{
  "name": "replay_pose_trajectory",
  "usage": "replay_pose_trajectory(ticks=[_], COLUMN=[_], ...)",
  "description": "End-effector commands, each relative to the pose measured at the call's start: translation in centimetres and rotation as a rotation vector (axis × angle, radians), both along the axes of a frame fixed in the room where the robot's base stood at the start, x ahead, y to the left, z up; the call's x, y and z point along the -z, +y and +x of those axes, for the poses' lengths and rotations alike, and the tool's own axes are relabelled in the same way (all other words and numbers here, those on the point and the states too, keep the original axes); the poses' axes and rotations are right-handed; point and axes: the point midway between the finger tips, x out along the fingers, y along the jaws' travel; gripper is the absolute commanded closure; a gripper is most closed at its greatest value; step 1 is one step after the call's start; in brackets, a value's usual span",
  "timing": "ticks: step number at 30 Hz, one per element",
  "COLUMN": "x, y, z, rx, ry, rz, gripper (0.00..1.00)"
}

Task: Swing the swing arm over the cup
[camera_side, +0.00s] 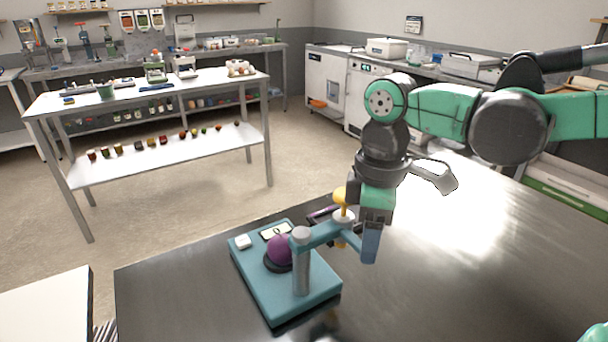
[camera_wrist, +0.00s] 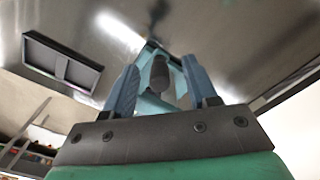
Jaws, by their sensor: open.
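The teal swing arm (camera_side: 322,236) sits on top of a grey post (camera_side: 301,268) on a teal base (camera_side: 262,285) in the side view. It points right and back, carrying a yellow piece (camera_side: 340,196), and is not over the cup. A purple ball (camera_side: 279,250) rests on the dark round cup (camera_side: 270,266) to the post's left. My gripper (camera_side: 369,256) points down at the arm's right end; contact cannot be told. In the wrist view my gripper (camera_wrist: 161,80) is open, with a dark grey cylinder and teal parts seen between its blue fingers.
The base also carries a small white block (camera_side: 242,241) and a display panel (camera_side: 276,232). The shiny dark table (camera_side: 450,290) is clear to the right. A dark rectangular frame (camera_wrist: 62,63) shows at left in the wrist view. Benches with lab items stand well behind.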

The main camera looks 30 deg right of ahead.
Motion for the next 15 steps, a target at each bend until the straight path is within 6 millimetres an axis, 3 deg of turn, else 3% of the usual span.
replay_pose_trajectory(ticks=[6, 8, 12, 15], x=[0.04, 0.04, 0.03, 0.02], y=[0.0, 0.0, 0.0, 0.0], z=[0.0, 0.0, 0.0, 0.0], rx=[0.0, 0.0, 0.0, 0.0], ry=[0.0, 0.0, 0.0, 0.0], rz=[0.0, 0.0, 0.0, 0.0], gripper=[0.48, 0.62, 1.0, 1.0])
